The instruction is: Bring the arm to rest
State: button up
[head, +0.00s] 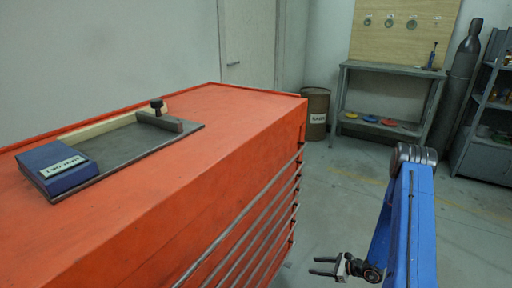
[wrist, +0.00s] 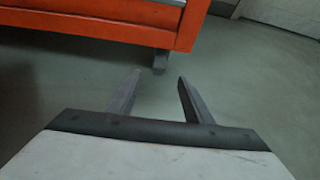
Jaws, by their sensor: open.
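My gripper (head: 322,266) is at the lower right of the head view, low beside the orange cabinet (head: 200,150) and apart from it. Its two fingers are spread with nothing between them. My blue arm stands bent at the right of the head view. In the wrist view my gripper (wrist: 158,95) shows both fingers apart over bare grey floor, pointing towards the cabinet's lower edge (wrist: 100,27).
On the cabinet top lie a dark plate (head: 135,150) and a blue labelled block (head: 55,168). Behind are a brown barrel (head: 316,112), a grey workbench (head: 385,100), a gas cylinder (head: 458,85) and a shelf (head: 488,115). The floor between is clear.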

jog(key=s+a+r+n+g, duration=0.25)
jog(key=a+r+n, duration=0.2)
jog(key=r, duration=0.65)
jog(key=s+a+r+n+g, duration=0.25)
jog(key=r+n, duration=0.25)
jog(key=r, duration=0.6)
jog(key=s+a+r+n+g, duration=0.1)
jog(key=s+a+r+n, duration=0.3)
jog(key=r, duration=0.8)
jog(key=s+d+r+n+t+h, duration=0.2)
jog(key=s+r+n+h, duration=0.3)
jog(key=s+r, duration=0.4)
jog(key=s+d+r+n+t+h, duration=0.1)
jog(key=s+r+n+h, duration=0.4)
jog(key=s+r, duration=0.5)
jog(key=shift+s+d+r+n+t, duration=0.35)
jog(key=shift+s+d+n, duration=0.4)
jog(key=shift+s, duration=2.1)
jog(key=shift+d, duration=0.1)
